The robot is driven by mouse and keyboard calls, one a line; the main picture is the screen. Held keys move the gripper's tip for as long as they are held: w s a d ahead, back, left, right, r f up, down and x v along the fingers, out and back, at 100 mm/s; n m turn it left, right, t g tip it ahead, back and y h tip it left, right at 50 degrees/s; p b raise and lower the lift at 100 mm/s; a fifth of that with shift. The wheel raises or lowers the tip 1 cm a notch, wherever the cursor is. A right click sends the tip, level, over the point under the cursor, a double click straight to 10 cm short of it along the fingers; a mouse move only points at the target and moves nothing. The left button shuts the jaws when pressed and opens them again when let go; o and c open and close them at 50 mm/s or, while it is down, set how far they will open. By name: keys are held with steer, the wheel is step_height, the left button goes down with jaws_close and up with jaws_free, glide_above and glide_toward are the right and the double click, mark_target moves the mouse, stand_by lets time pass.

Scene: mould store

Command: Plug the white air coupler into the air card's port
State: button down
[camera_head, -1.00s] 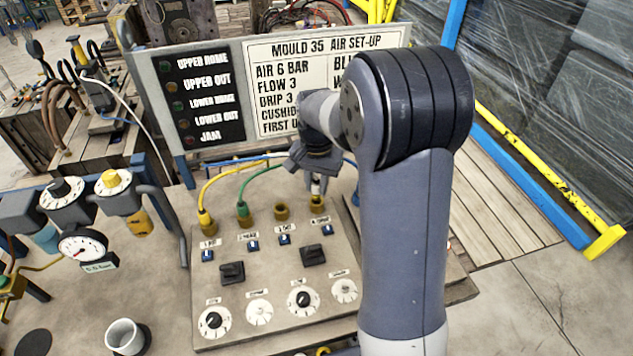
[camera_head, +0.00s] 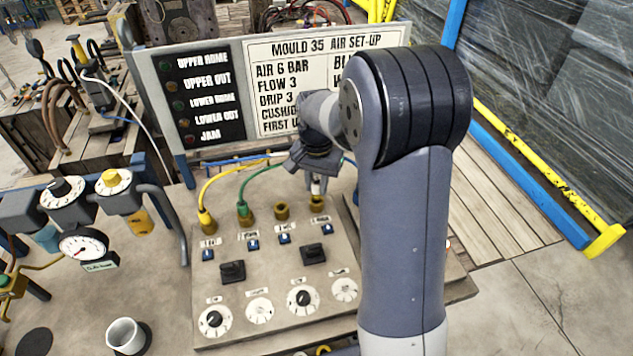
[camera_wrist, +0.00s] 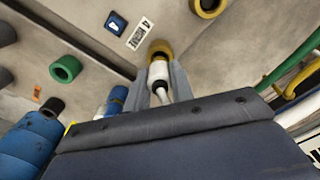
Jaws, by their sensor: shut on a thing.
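My gripper (camera_wrist: 159,84) is shut on the white air coupler (camera_wrist: 158,72), with a finger on either side and its white hose running back between them. The coupler's front end is at the mouth of a brass port (camera_wrist: 160,48), in line with it; I cannot tell how deep it sits. In the head view the coupler (camera_head: 316,186) stands roughly upright over the rightmost brass port (camera_head: 317,204) in the panel's back row. The label (camera_wrist: 139,33) beside this port starts with 4. My arm hides part of the panel (camera_head: 275,275).
A yellow plug (camera_head: 206,222) and a green plug (camera_head: 243,214) fill the two left ports. Another brass port (camera_head: 281,212) is empty. The sign board (camera_head: 275,90) stands close behind. Switches and dials cover the panel's front. A white cup (camera_head: 125,336) stands at front left.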

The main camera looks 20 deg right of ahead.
steer(key=shift+f+b, duration=0.65)
steer(key=shift+f, duration=0.5)
stand_by(1.3)
steer(key=c, duration=1.1)
jaws_free()
steer(key=shift+c, duration=0.2)
steer(key=shift+o, duration=0.3)
steer(key=o, duration=0.3)
steer(key=shift+o, duration=0.2)
steer(key=shift+r, duration=0.2)
steer(key=shift+r+p, duration=3.05)
steer(key=shift+r, duration=0.6)
steer(key=shift+f, duration=0.15)
